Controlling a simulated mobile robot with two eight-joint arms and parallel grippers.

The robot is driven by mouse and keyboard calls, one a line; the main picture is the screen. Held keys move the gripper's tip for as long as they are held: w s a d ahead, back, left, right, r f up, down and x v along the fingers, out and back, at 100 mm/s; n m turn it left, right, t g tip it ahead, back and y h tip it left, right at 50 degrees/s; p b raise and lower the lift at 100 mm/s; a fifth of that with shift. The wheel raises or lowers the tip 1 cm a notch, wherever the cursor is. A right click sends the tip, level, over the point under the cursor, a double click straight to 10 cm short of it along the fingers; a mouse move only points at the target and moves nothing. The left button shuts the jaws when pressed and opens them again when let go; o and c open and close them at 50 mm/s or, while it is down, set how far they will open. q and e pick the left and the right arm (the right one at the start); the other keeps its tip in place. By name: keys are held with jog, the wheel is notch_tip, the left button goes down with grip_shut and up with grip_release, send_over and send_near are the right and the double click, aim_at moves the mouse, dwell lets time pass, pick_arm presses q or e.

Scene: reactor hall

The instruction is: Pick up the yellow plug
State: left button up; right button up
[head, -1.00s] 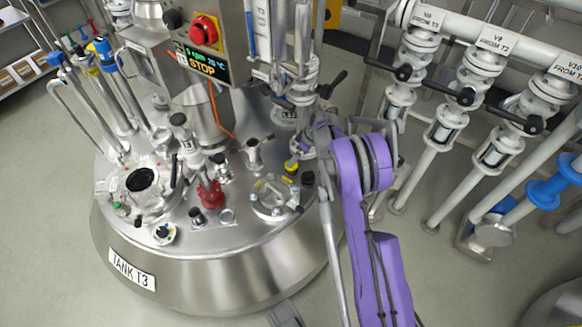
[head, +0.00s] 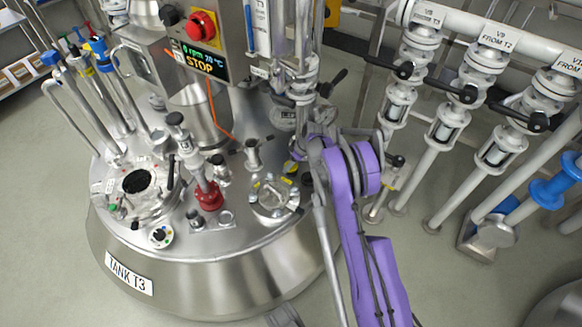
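The yellow plug (head: 290,167) is a small yellow spot on the lid of tank T3 (head: 206,268), behind the round clamped hatch (head: 274,196). It is partly hidden. My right arm, purple, comes up from the bottom of the view and bends left over the tank's right side. My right gripper (head: 298,151) is at the plug, small and partly covered by its own wrist. I cannot tell whether its fingers touch the plug or how far they are open. My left gripper is not clearly in view.
A control box with a red button (head: 201,25) and a STOP display stands at the back of the tank. A red fitting (head: 209,196) and a black-topped rod rise left of the hatch. Pipes with valves (head: 449,126) stand to the right.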

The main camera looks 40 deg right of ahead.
jog(key=c, duration=0.7)
